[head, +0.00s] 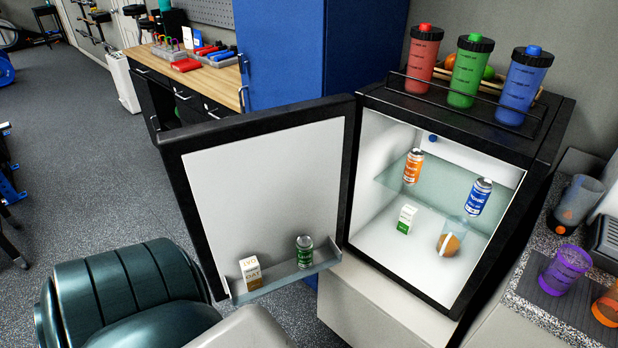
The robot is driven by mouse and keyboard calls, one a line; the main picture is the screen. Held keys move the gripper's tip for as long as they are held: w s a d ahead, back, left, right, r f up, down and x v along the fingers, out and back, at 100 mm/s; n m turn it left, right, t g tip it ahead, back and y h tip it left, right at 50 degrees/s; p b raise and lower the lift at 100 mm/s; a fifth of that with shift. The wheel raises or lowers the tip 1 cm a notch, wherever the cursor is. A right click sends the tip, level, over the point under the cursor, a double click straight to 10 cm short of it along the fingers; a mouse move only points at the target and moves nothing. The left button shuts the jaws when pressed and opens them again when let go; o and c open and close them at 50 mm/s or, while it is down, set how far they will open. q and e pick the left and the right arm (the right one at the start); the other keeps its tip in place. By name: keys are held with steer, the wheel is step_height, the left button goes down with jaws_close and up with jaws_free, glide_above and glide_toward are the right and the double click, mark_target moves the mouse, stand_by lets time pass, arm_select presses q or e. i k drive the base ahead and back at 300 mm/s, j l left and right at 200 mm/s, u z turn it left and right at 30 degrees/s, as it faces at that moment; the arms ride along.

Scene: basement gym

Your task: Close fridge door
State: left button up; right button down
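The mini fridge (548,146) has a black frame and a lit white inside. Its door (265,185) stands wide open, swung out to the left, with its white inner face toward me. The door shelf (288,276) holds an oat carton (250,273) and a green can (305,251). Inside the fridge are an orange can (413,167), a blue can (479,196), a small white-green carton (406,218) and a brown round item in a glass (449,243). Neither gripper shows in the head view.
Red (423,58), green (469,72) and blue (524,86) shaker bottles stand on the fridge top behind a low rail. A wooden workbench (215,78) and blue cabinet (290,50) are behind the door. A counter with cups (566,270) is at right. Grey floor is open at left.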

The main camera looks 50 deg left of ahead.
mark_target(245, 185)
steer(key=j+z, duration=0.15)
steer(key=j, duration=0.25)
steer(key=k+j+z, duration=0.2)
steer(key=j, duration=0.2)
steer(key=j+z, duration=0.15)
steer(key=j, duration=0.2)
steer(key=k+j+z, duration=0.15)
steer(key=j, duration=0.25)
steer(key=k+j+z, duration=0.15)
steer(key=j, duration=0.2)
